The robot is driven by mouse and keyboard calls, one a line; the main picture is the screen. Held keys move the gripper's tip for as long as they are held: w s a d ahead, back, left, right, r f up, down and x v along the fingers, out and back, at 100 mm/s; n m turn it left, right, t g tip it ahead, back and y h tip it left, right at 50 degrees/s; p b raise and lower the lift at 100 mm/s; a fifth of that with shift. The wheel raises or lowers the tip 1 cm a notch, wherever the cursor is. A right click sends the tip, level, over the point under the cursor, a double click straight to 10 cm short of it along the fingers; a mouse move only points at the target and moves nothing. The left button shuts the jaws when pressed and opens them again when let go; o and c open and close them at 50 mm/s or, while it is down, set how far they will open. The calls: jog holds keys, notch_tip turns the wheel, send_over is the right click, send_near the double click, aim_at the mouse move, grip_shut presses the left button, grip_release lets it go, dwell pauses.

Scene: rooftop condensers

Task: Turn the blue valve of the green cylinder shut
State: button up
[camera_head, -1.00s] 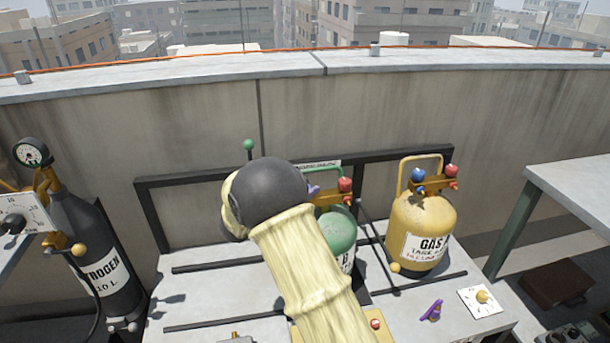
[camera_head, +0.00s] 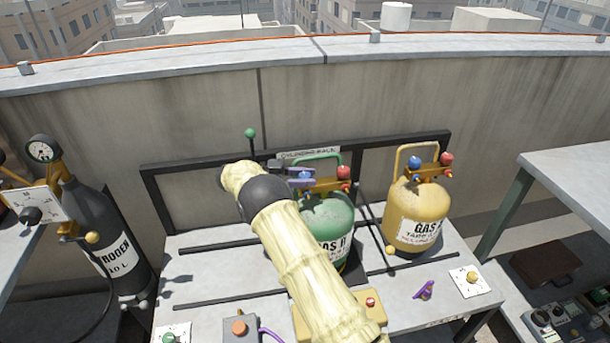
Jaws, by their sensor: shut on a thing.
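The green cylinder (camera_head: 328,218) stands upright on the grey bench, its front partly covered by my arm. Its valve block carries a red valve (camera_head: 344,174) on the right and the blue valve (camera_head: 305,174) on the left. My gripper (camera_head: 303,180) reaches in from the left at valve height. Its purple fingers are shut on the blue valve, which they mostly hide. How far the valve is turned cannot be told.
A yellow gas cylinder (camera_head: 420,214) with its own blue and red valves stands close on the right. A black nitrogen cylinder (camera_head: 100,240) stands at the left. A dark rack rail (camera_head: 200,171) runs behind. A purple clip (camera_head: 424,291) lies on the bench (camera_head: 205,268).

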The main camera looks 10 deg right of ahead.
jog(key=shift+m+g, duration=0.3)
jog(key=shift+g, duration=0.2)
jog(key=shift+r, duration=0.1)
jog(key=o, duration=1)
jog(key=shift+c, duration=0.2)
jog(key=shift+w, duration=0.1)
